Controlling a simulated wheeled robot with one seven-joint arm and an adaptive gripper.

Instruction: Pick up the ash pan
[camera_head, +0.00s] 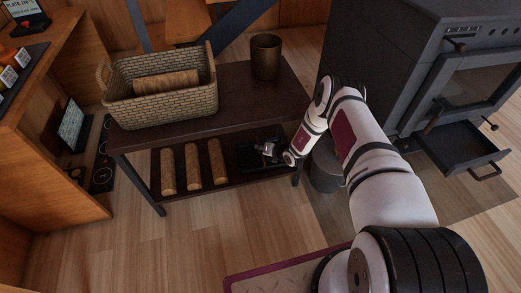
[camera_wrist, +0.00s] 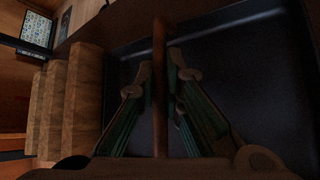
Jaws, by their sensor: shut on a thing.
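The ash pan (camera_head: 248,160) is a dark, shallow tray on the lower shelf of the dark wooden table, right of the logs. In the wrist view the ash pan (camera_wrist: 250,65) fills the middle and right, with a brown bar handle (camera_wrist: 160,110) running across it. My gripper (camera_head: 267,150) reaches in under the table top from the right. In the wrist view the fingers of my gripper (camera_wrist: 160,72) are closed on the bar handle from both sides. I cannot tell whether the pan is lifted off the shelf.
Several split logs (camera_head: 193,165) lie left of the pan. The table top (camera_head: 240,95) is above it, bearing a wicker basket (camera_head: 165,105) and a brass pot (camera_head: 266,57). A dark bucket (camera_head: 326,170) stands by the right table leg. The stove drawer (camera_head: 455,150) is open at right.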

